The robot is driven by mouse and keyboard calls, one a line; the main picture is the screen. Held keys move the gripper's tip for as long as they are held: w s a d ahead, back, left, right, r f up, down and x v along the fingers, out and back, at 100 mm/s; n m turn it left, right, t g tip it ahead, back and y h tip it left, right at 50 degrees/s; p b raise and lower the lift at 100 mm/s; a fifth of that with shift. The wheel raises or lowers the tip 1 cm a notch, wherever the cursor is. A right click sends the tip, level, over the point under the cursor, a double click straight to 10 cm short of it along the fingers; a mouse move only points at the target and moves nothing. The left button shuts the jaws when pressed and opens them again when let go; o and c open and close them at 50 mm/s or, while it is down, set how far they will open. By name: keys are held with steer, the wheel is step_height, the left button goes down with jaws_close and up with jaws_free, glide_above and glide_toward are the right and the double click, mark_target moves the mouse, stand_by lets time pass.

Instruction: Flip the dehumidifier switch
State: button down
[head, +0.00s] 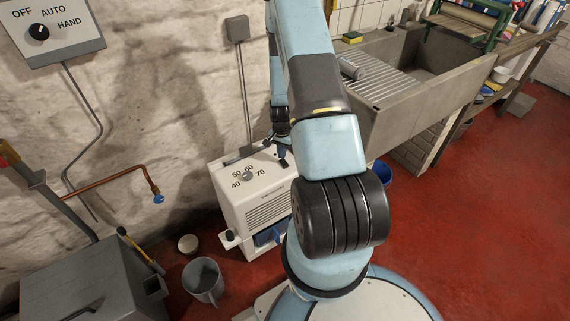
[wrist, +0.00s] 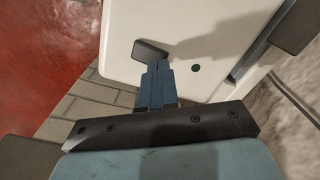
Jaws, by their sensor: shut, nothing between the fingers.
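The white dehumidifier (head: 236,198) stands on the floor against the wall in the head view, with a humidity dial (head: 247,175) on its top. In the wrist view a white face of it (wrist: 215,28) fills the upper middle. A dark rocker-like switch (wrist: 150,48) sits on that face, with a small green dot (wrist: 195,68) to its right. My gripper (wrist: 157,66) is shut and empty, its blue fingertips just at the lower edge of the switch. I cannot tell whether they touch it. In the head view my arm hides part of the dehumidifier's right side.
A stone sink (head: 395,115) stands to the right, a blue bucket (head: 384,174) below it. A wall box with an OFF/AUTO/HAND knob (head: 38,31) hangs upper left. The red floor (head: 470,220) is open at right.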

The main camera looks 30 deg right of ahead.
steer(key=shift+f, duration=1)
stand_by(0.8)
steer(key=shift+r, duration=3.55)
steer(key=shift+w+r, duration=0.1)
steer(key=shift+r, duration=0.05)
steer(key=s+a+r+n+t, duration=0.1)
steer(key=a+r+n, duration=0.15)
steer(key=r, duration=0.85)
steer(key=s+a+r+n+t, duration=0.1)
steer(key=a+r, duration=0.3)
steer(key=r, duration=0.6)
steer(key=s+a+r+n+t, duration=0.1)
steer(key=a+r+n, duration=0.15)
steer(key=r, duration=0.85)
steer(key=s+a+r+n+t, duration=0.1)
steer(key=s+a+r, duration=0.3)
steer(key=s+r, duration=0.5)
steer(key=s+a+r+n+t, duration=0.1)
steer(key=s+a+r+n, duration=0.3)
steer(key=s+r, duration=0.5)
steer(key=s+a, duration=0.1)
steer(key=s, duration=0.3)
steer(key=shift+s+a+n+t, duration=0.25)
steer(key=shift+s+n+t, duration=0.05)
steer(key=shift+s, duration=0.1)
